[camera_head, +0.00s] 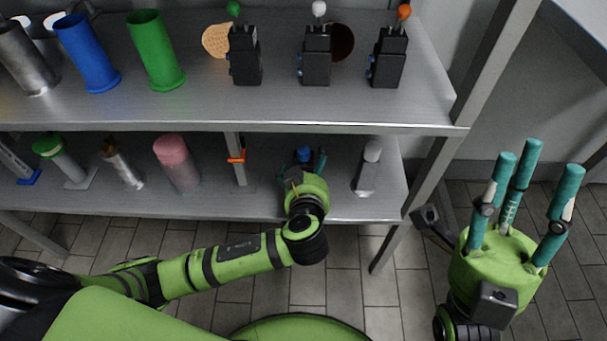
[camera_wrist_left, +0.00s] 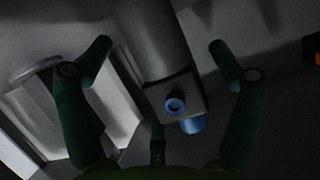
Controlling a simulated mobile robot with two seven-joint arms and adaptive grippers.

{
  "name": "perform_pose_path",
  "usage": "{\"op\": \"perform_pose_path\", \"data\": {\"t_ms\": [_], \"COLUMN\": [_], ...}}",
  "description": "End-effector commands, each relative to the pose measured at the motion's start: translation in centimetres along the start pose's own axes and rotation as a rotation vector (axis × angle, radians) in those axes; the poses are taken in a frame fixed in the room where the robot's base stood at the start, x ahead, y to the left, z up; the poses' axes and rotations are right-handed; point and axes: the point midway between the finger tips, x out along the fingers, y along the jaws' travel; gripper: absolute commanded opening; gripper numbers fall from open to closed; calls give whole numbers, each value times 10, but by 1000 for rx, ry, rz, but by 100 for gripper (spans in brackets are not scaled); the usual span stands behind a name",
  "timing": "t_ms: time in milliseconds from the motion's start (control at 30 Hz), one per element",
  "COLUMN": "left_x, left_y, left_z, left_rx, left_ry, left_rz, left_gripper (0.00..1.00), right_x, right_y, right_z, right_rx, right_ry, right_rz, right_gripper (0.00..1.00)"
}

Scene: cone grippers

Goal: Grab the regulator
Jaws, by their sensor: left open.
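The likely regulator is a grey cylinder (camera_wrist_left: 155,45) with a square block and blue round ports (camera_wrist_left: 175,105), seen in the left wrist view. In the head view only a blue part of it (camera_head: 303,155) shows on the lower shelf, behind my left gripper (camera_head: 306,163). My left gripper is open. In the left wrist view its fingers (camera_wrist_left: 160,62) are spread, one on each side of the cylinder, with a third finger low in the middle. Contact is not clear. My right gripper (camera_head: 527,165) is open and empty, right of the shelf, fingers pointing up.
A pale pointed block (camera_head: 369,167) stands close to the right of my left gripper. An orange-clamped post (camera_head: 237,158) and a pink-topped cylinder (camera_head: 176,163) stand to the left. The upper shelf (camera_head: 270,112) overhangs, bearing tubes and black valve blocks. A shelf leg (camera_head: 425,172) is at right.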

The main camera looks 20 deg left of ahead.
Motion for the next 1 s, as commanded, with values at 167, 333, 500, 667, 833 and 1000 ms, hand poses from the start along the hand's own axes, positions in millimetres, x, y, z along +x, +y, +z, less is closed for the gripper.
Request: {"op": "perform_pose_path", "data": {"t_ms": [167,333,500,667,833,1000], "left_x": [6,5,5,5,4,0], "left_y": [0,0,0,0,0,1], "left_z": [0,0,0,-1,-2,-13], "left_rx": [1,1,1,1,0,-1], "left_ry": [-1,-1,-1,0,0,0], "left_rz": [1,1,1,1,1,2], "left_gripper": [92,71,20,20,20,20], "right_x": [-1,-1,-1,-1,0,7], "right_y": [2,2,2,1,1,-1], "right_z": [-2,-2,-2,-2,-2,1], "right_rx": [0,0,0,0,0,-4], "right_ry": [18,17,16,17,16,-20], "right_rz": [5,4,4,4,3,-4], "right_gripper": [40,40,40,40,40,40]}}
